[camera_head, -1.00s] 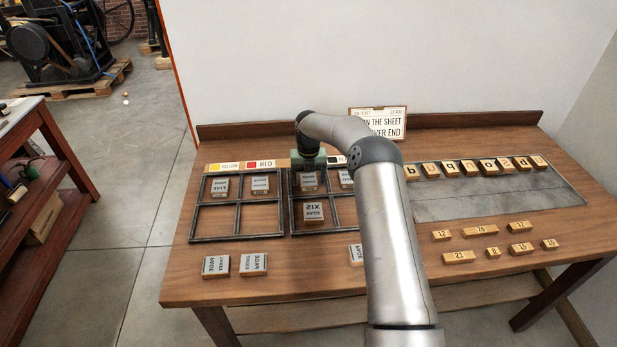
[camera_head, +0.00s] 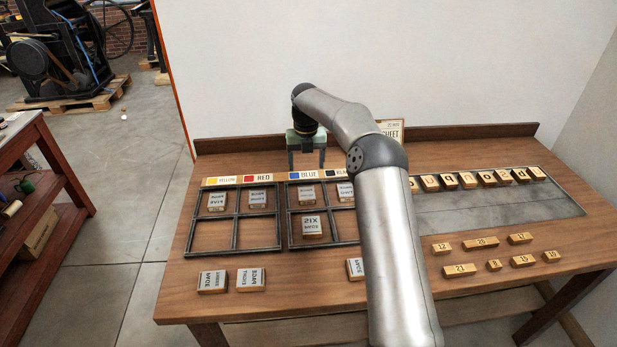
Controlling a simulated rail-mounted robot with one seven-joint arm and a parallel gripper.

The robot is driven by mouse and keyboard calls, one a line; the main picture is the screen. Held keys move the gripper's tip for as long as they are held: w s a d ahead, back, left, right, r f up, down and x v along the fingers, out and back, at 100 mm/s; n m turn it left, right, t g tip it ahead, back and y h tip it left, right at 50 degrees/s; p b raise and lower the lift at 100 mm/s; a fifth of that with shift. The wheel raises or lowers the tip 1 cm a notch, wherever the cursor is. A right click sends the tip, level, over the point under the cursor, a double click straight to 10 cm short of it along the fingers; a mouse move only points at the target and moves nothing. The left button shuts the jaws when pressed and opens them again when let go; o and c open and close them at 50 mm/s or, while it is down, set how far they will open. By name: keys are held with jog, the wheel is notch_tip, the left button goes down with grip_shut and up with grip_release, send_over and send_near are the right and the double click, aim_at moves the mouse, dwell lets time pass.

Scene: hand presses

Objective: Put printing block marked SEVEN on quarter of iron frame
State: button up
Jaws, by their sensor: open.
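My gripper (camera_head: 306,160) is open and empty, raised above the far edge of the right iron frame (camera_head: 325,245). That frame has four quarters. A white-faced printing block (camera_head: 308,194) lies in its far left quarter, another (camera_head: 345,191) in its far right, and one that seems to read SIX (camera_head: 312,225) in its near left. My arm hides part of the near right quarter. The left iron frame (camera_head: 210,251) holds a block in each far quarter (camera_head: 217,201) (camera_head: 258,198); its near quarters are empty. I cannot tell which block is marked SEVEN.
Two loose printing blocks (camera_head: 212,281) (camera_head: 250,278) lie at the front left, and a third (camera_head: 355,268) is partly behind my arm. Colour labels (camera_head: 302,175) line the frames' far edge. On the right are a metal plate (camera_head: 480,212) with letter blocks and several number blocks (camera_head: 460,270).

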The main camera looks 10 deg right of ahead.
jog(key=s+a+r+m, duration=0.1)
jog(key=s+r+m, duration=0.35)
jog(key=s, duration=0.25)
jog(key=s+a+r+m+h, duration=0.1)
jog(key=s+r+m, duration=0.2)
jog(key=s+m, duration=0.35)
jog(key=s+a+r+m, duration=0.1)
jog(key=s+r+m, duration=0.35)
jog(key=s, duration=0.25)
jog(key=s+d+f+m, duration=0.1)
jog(key=s+f+m, duration=0.1)
jog(key=s+m, duration=0.7)
jog(key=s+d+f+m+y, duration=0.1)
jog(key=s+f+m, duration=0.2)
jog(key=s+m, duration=0.7)
jog(key=s, duration=0.8)
jog(key=shift+d+t, duration=0.3)
